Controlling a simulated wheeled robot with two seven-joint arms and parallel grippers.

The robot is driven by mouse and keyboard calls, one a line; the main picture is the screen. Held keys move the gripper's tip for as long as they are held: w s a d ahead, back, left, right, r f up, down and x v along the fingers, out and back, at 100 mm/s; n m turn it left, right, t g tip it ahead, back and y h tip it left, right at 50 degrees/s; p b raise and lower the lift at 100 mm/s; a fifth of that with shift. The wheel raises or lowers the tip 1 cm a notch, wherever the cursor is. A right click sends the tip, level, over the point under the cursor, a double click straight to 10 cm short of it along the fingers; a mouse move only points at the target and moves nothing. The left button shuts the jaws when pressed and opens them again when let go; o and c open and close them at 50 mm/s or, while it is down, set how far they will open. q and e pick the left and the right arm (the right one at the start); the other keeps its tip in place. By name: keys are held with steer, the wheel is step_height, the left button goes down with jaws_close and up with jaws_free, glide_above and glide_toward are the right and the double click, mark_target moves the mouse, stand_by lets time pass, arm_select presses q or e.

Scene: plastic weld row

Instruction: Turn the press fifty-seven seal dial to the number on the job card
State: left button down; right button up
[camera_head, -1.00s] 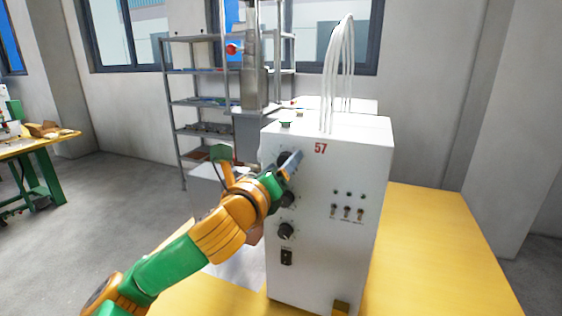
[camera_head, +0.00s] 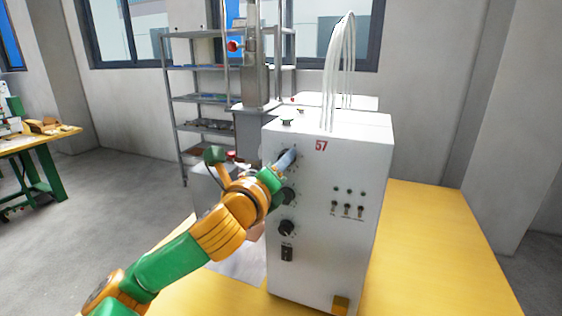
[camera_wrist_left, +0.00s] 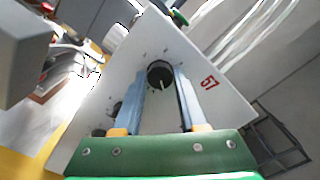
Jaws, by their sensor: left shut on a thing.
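The white press control box (camera_head: 350,250) carries a red 57 and a column of black dials on its front. The top dial (camera_wrist_left: 160,71) has a pale pointer line and faint marks around it. My left gripper (camera_head: 287,160) has its two blue-grey fingers on either side of this top dial and is shut on it. In the head view the fingers partly cover the dial. Its label and numbers are too small to read. I cannot make out a job card. My right gripper is out of view.
Several toggle switches (camera_head: 347,210) are on the right of the panel. The box stands on a yellow table (camera_head: 430,250). White cables (camera_head: 338,70) rise from its top.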

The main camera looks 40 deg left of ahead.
arm_select(q)
steer(key=shift+r+n+p, duration=0.1)
steer(key=shift+n+p, duration=4.1)
steer(key=shift+n, duration=10.5)
steer(key=shift+c, duration=2.4)
jaws_free()
